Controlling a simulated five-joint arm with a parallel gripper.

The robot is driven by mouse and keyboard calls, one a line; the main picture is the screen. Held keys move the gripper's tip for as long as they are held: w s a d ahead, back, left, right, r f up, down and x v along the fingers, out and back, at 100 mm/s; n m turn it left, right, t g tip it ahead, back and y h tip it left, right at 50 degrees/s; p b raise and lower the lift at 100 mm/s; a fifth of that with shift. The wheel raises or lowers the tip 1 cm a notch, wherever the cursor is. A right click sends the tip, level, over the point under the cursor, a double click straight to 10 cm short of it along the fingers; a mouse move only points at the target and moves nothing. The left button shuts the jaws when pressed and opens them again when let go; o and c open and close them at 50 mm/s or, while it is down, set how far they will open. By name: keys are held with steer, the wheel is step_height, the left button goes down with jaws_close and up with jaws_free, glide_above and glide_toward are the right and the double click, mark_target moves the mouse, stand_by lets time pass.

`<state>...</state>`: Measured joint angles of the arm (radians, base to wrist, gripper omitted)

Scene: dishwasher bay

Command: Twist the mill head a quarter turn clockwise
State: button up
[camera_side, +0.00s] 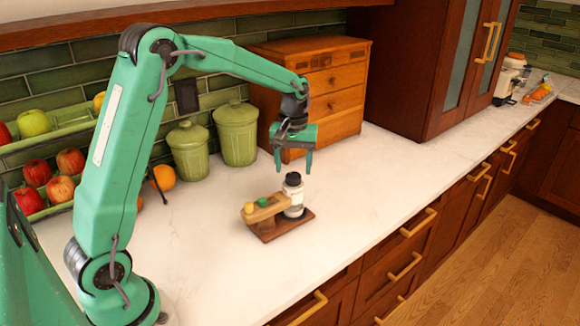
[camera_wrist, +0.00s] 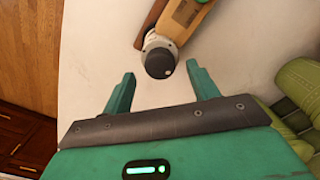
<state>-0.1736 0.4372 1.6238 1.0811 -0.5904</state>
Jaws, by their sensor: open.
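The mill stands upright on a wooden base (camera_side: 268,230) on the white counter, with a pale body (camera_side: 293,197) and a black head (camera_side: 293,179). A wooden arm (camera_side: 262,211) with a yellow knob and a green knob sits beside the mill body. In the wrist view the black head (camera_wrist: 160,63) shows from above, ahead of the fingertips and roughly between their lines. My gripper (camera_side: 293,162) is open and empty, pointing down above the head and apart from it. Its two green fingers also show in the wrist view (camera_wrist: 162,82).
Green canisters (camera_side: 236,135) and a wooden drawer chest (camera_side: 325,90) stand behind.

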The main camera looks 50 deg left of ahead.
mark_target(293, 179)
steer(key=shift+f, duration=1.35)
steer(key=c, duration=1)
steer(key=shift+m, duration=0.5)
